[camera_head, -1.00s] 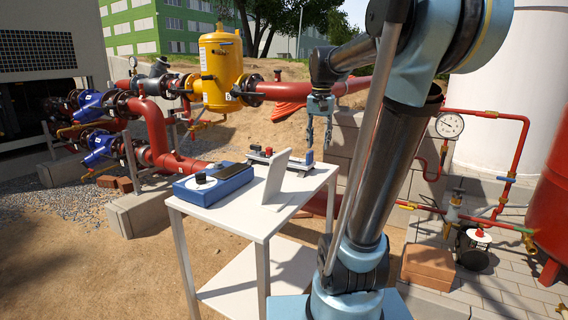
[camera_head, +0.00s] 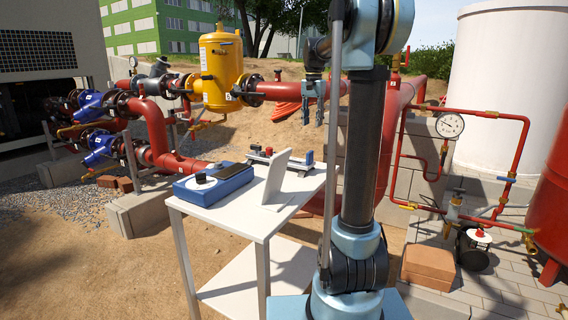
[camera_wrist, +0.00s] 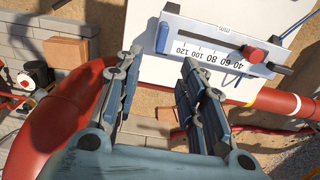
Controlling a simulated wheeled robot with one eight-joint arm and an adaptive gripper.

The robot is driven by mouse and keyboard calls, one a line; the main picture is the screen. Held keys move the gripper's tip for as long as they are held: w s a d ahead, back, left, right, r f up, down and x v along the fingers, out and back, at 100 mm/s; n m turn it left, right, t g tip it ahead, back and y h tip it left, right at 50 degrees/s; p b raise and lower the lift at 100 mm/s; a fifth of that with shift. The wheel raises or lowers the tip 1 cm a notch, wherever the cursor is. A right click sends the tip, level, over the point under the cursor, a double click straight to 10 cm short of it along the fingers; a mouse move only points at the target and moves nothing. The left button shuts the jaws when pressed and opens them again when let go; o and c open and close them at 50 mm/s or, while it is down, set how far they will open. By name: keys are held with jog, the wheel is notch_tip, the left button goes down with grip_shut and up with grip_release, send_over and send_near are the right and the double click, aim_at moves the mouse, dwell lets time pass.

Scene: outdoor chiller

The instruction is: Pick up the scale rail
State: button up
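The scale rail (camera_head: 292,163) lies on the far part of the white table, partly hidden behind an upright white plate. In the wrist view the scale rail (camera_wrist: 197,51) shows a white strip with printed numbers, a red knob, a blue end piece and a dark rod. My gripper (camera_head: 312,111) hangs above and beyond the table's far right corner, apart from the rail. In the wrist view my gripper (camera_wrist: 160,66) has its two fingers spread with nothing between them. The rail lies past the fingertips, toward the upper right.
A blue box with a black knob (camera_head: 213,183) sits on the near left of the white table (camera_head: 245,219). The upright white plate (camera_head: 275,178) stands between it and the rail. Red pipes (camera_head: 151,126) run behind the table, and a yellow tank (camera_head: 221,70) stands beyond.

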send_near(310, 151)
jog(key=f, duration=0.5)
jog(key=shift+w+d, duration=0.15)
jog(key=shift+d, duration=0.1)
jog(key=shift+s+a+f, duration=0.1)
jog(key=shift+a+f, duration=0.05)
jog(key=shift+f, duration=1.25)
jog(key=shift+s+a+f, duration=0.1)
jog(key=shift+f, duration=1.25)
jog(key=shift+c, duration=0.6)
grip_shut()
